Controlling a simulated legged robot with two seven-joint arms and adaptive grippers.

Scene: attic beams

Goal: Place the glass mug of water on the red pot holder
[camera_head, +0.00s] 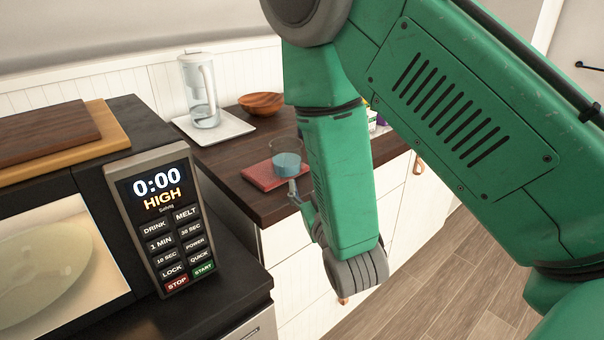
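The glass mug (287,162) holds bluish water and is upright over the right part of the red pot holder (259,176). I cannot tell whether its base rests on the pot holder or hangs just above it. The pot holder lies flat on the dark wooden counter near its front edge. My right gripper (297,190) is just in front of the mug, its visible finger tip close below the mug. My green arm hides the rest of this gripper, so its opening and any grip do not show. My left gripper is not in view.
A black microwave with a button panel (172,220) stands at the left, with wooden boards (60,138) on top. A clear pitcher (202,95) stands on a white tray (235,126) behind. A wooden bowl (262,104) is at the back. Small items at the right are partly hidden.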

